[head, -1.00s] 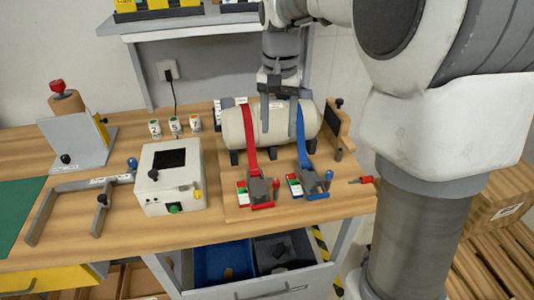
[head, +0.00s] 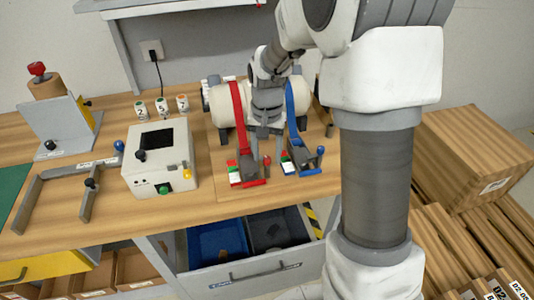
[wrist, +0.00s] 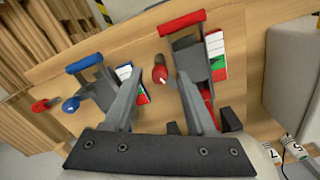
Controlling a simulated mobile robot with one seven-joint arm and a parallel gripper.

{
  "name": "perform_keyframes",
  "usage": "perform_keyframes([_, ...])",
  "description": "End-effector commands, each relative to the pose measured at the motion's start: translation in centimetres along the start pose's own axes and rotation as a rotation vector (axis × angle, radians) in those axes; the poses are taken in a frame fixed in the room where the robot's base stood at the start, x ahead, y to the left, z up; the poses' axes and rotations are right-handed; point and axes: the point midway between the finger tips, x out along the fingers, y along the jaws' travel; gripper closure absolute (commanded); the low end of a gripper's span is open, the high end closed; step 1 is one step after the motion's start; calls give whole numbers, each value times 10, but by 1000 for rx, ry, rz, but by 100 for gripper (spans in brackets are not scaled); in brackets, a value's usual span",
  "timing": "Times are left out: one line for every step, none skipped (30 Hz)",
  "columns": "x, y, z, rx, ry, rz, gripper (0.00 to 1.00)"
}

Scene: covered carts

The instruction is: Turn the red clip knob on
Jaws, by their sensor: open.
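The red clip (head: 246,172) sits on the workbench at the front of a cream tank, with a red strap (head: 237,105) running up over the tank. Its small red knob (head: 267,160) stands at the clip's right side. The knob also shows in the wrist view (wrist: 160,74), between the tips of my two fingers. My gripper (head: 266,150) is open and empty, pointing down just above the knob. I cannot tell whether a finger touches it. The red clip's grey lever (wrist: 192,58) lies beside one finger in the wrist view.
A blue clip (head: 303,160) with its own blue knob (head: 320,150) stands close to the right. The cream tank (head: 222,108) is behind my gripper. A white control box (head: 160,160) stands to the left. An open drawer with blue bin (head: 215,240) is below the bench edge.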

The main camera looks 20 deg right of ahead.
Motion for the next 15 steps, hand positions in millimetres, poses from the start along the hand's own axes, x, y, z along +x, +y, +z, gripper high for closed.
perform_keyframes([1,0,0,0,0,0,44])
perform_keyframes([1,0,0,0,0,0,44])
perform_keyframes([1,0,0,0,0,0,44])
perform_keyframes([1,0,0,0,0,0,44])
perform_keyframes([1,0,0,0,0,0,44])
perform_keyframes([1,0,0,0,0,0,44])
perform_keyframes([1,0,0,0,0,0,44])
perform_keyframes([1,0,0,0,0,0,45])
perform_keyframes([1,0,0,0,0,0,52])
perform_keyframes([1,0,0,0,0,0,58])
perform_keyframes([1,0,0,0,0,0,63])
perform_keyframes([1,0,0,0,0,0,70])
perform_keyframes([1,0,0,0,0,0,76])
perform_keyframes([1,0,0,0,0,0,81])
perform_keyframes([1,0,0,0,0,0,88])
